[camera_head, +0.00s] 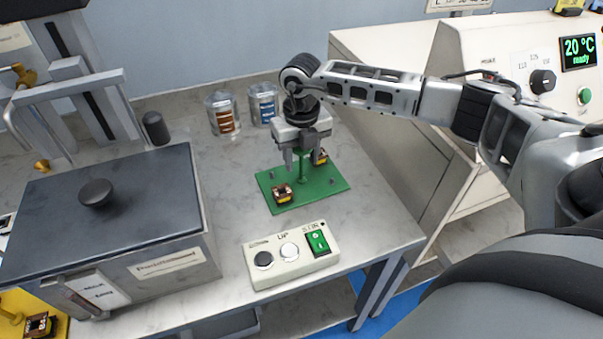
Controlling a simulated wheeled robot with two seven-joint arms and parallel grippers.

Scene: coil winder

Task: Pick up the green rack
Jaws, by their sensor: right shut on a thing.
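The green rack (328,187) is a flat green plate with a green post in its middle. It sits on or just above the grey bench; I cannot tell which. Small coils with yellow and dark parts stand on it, one at the front left (282,193) and one at the back right (321,157). My right gripper (303,172) points down over the rack and is shut on its middle post, partly hiding the post. My left gripper is not in view.
A control box (292,268) with knobs and a green switch lies in front of the rack. A large dark-lidded box (130,195) stands at left. Two jars (222,113) (263,104) stand behind. A machine with a display (577,50) stands at right.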

